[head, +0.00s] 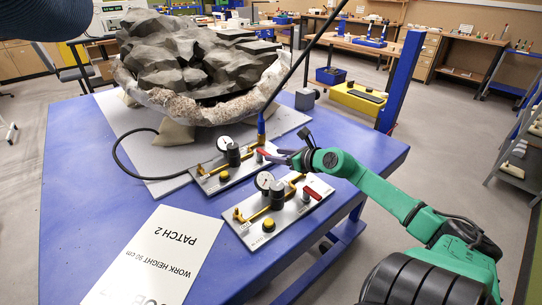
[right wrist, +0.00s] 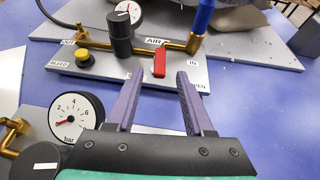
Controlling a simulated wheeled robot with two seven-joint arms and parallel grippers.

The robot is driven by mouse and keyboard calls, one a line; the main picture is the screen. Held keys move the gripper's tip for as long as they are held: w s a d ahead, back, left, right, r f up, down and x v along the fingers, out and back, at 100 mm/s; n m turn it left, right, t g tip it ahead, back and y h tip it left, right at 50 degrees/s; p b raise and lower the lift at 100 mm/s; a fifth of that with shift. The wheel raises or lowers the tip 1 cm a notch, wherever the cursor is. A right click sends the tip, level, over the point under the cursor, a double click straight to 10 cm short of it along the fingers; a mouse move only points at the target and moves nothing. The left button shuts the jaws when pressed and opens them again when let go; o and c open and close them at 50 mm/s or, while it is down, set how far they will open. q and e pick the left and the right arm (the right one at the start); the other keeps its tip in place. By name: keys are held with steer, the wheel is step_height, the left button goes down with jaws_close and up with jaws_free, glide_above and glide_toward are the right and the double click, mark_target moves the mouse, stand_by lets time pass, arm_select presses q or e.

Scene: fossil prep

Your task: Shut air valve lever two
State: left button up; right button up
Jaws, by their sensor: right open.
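Two grey valve panels lie on the blue table, each with a gauge, black knob, yellow button, brass pipe and red lever. The far panel (head: 208,186) has a red lever (head: 266,155); I cannot read a number on it. The near panel (head: 256,235) has its own red lever (head: 312,193). My right gripper (head: 285,157) is open at the far panel. In the right wrist view, the far red lever (right wrist: 159,64) shows between and just ahead of the open fingertips (right wrist: 161,77), apparently across the brass pipe. My left gripper is out of view.
A large grey fossil block (head: 195,55) in a plaster jacket (head: 190,106) stands behind the panels. A blue-ended hose (head: 261,125) rises from the far panel. A white "PATCH 2" sheet (head: 150,260) lies front left. The table's left side is clear.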

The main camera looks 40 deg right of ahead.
mark_target(266, 153)
steer(key=shift+x, duration=1.1)
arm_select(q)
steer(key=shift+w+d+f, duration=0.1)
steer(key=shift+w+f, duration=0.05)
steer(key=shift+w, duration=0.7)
arm_select(e)
steer(key=shift+w+f, duration=0.1)
steer(key=shift+w, duration=0.3)
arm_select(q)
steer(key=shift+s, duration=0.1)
arm_select(e)
jaws_close()
steer(key=p, duration=0.3)
steer(key=r+m+h+p, duration=0.1)
steer(key=p, duration=0.1)
steer(key=shift+a+p, duration=0.25)
steer(key=shift+p, duration=0.15)
steer(key=shift+f+p, duration=0.15)
steer(key=shift+p, duration=0.2)
steer(key=shift+f, duration=0.2)
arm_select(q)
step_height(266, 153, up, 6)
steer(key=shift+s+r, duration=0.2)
arm_select(e)
steer(key=shift+a+f, duration=0.1)
steer(key=shift+f, duration=0.05)
